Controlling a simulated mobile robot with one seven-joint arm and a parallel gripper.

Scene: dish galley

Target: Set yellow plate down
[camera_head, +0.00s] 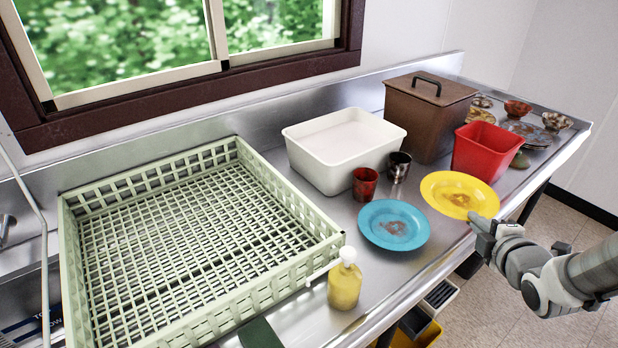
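The yellow plate (440,187) has a brownish stain in its middle and is over the right part of the steel counter, near the front edge. My gripper (482,222) is at the plate's front right rim, with its fingers against the rim. It looks shut on the plate, though the fingertips are small and partly hidden. I cannot tell whether the plate touches the counter or is slightly above it. The steel counter (330,268) runs along the wall under the window.
A stained blue plate (380,233) lies just left of the yellow plate. Behind are a red cup (365,184), a dark cup (399,167), a white tub (340,148), a red bin (486,150) and a brown box (428,115). A green rack (85,200) and a yellow soap bottle (344,287) are left.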

